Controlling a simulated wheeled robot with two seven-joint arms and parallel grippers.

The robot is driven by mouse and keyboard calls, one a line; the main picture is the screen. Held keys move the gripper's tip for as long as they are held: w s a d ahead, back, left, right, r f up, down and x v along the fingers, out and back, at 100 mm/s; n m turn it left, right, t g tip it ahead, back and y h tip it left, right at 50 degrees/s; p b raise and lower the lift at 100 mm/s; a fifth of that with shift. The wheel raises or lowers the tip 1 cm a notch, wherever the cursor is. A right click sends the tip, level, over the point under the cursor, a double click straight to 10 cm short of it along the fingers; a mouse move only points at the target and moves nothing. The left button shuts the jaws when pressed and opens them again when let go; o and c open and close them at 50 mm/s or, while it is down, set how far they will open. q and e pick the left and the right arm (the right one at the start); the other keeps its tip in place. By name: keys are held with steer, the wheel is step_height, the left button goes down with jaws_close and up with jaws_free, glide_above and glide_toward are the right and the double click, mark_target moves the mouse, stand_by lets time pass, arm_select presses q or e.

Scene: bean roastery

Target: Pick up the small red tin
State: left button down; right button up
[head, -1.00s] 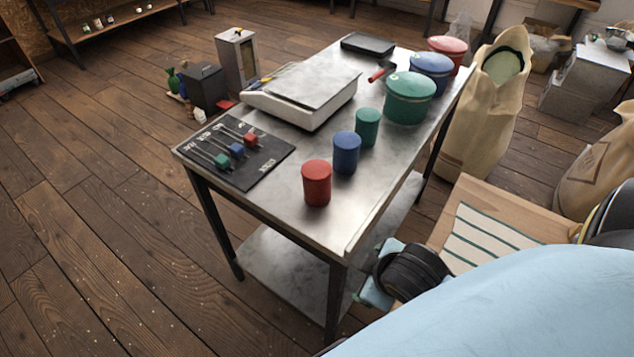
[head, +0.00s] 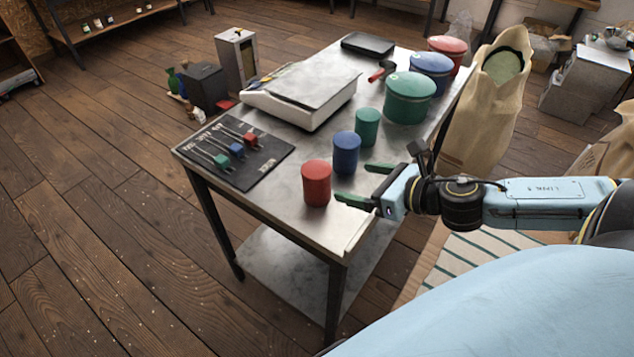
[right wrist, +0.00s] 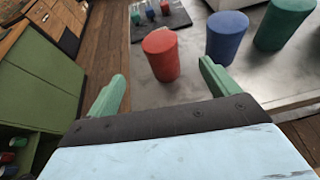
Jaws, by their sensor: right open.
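The small red tin (head: 316,184) stands upright near the front corner of the steel table (head: 277,222). It also shows in the right wrist view (right wrist: 161,55), ahead of the fingertips and between their lines, nearer the right finger. My right gripper (head: 354,182) is open and empty, with green fingers. It is just right of the red tin in the head view, one fingertip close to it; I cannot tell if they touch. My left gripper is not in view.
A small blue tin (head: 346,153) and a small green tin (head: 367,127) stand behind the red one. A black slider board (head: 262,170) lies to the left. A scale (head: 305,93) and large lidded tins, including a green one (head: 408,99), stand farther back.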

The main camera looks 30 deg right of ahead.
mark_target(316, 174)
steer(key=shift+b+x, duration=0.55)
steer(key=shift+x, duration=2.65)
steer(key=shift+f+x, duration=0.15)
steer(key=shift+x, duration=1.5)
steer(key=shift+f+x, duration=0.15)
steer(key=shift+x, duration=1.55)
steer(key=shift+s, duration=0.15)
steer(key=shift+c, duration=0.5)
steer(key=c, duration=1)
